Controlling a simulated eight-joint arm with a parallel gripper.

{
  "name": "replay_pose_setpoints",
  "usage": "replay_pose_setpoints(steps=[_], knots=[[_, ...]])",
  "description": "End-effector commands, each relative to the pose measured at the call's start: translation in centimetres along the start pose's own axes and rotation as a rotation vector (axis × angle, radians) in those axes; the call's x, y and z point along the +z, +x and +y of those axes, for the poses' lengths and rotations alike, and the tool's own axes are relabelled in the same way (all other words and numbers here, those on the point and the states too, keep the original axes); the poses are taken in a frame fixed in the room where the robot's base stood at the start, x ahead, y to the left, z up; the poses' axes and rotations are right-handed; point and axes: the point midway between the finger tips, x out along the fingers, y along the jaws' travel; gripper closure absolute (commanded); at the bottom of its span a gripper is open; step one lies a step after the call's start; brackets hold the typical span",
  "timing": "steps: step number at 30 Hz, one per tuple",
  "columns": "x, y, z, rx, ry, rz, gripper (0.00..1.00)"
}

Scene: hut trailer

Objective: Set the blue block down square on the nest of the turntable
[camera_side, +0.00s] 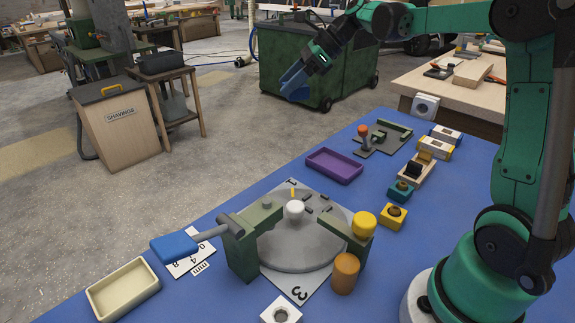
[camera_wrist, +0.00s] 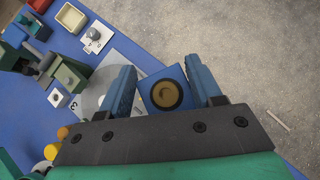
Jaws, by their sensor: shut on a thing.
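My gripper (camera_wrist: 161,72) is shut on the blue block (camera_wrist: 146,84), which sits between its two blue fingers and shows a round brown-and-black feature on its face. In the side view my gripper (camera_side: 293,85) is raised at the far side, well away from the turntable; the block cannot be told from the blue fingers there. The turntable (camera_side: 290,254) is a grey disc with a white knob (camera_side: 294,209) at its middle, on the blue table. Small dark pieces (camera_side: 318,200) stand behind the knob; I cannot tell whether they form the nest. The disc (camera_wrist: 92,99) is partly hidden by a finger in the wrist view.
A purple tray (camera_side: 334,165) and a cream tray (camera_side: 122,289) lie nearby. Several small blocks line the right side. A green cart (camera_side: 325,75) stands behind my gripper.

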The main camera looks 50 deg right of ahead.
Motion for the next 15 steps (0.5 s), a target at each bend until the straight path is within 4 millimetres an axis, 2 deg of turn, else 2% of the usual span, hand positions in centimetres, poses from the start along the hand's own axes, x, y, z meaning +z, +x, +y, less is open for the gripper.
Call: replay_pose_setpoints(steps=[3, 9, 15], knots=[[1.3, 1.3, 2.8, -0.06, 0.057, 0.0, 1.0], [2.4, 3.0, 7.0, -0.161, 0.158, -0.001, 1.0], [2.4, 3.6, 9.1, -0.212, 0.209, -0.001, 1.0]])
